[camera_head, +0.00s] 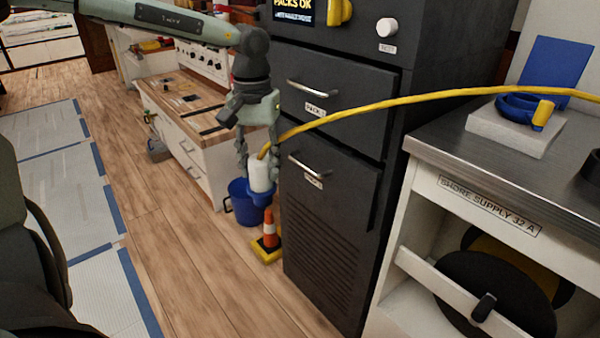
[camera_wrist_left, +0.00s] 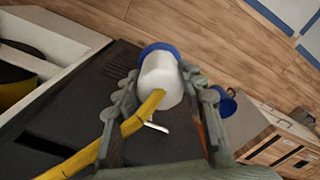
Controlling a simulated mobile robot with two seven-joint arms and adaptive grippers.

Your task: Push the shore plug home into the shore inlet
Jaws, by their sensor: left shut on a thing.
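The shore plug (camera_head: 260,174) is a white cylinder with a blue collar at its lower end and a yellow cable from its upper end. My left gripper (camera_head: 259,168) is shut on its white body and holds it in front of the dark cabinet, above the floor. In the left wrist view the plug (camera_wrist_left: 160,78) sits between both fingers, its blue collar pointing away from the camera. A blue round fitting (camera_head: 518,106) with a raised blue flap stands on a pale block on the right bench. I cannot tell if it is the shore inlet. The plug is well apart from it.
The yellow cable (camera_head: 400,100) arcs across the cabinet (camera_head: 330,230) to the right bench (camera_head: 470,168). A blue bucket (camera_head: 238,207) and an orange-white cone (camera_head: 270,235) stand on the floor beneath the plug. Open wooden floor (camera_head: 190,270) lies to the left.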

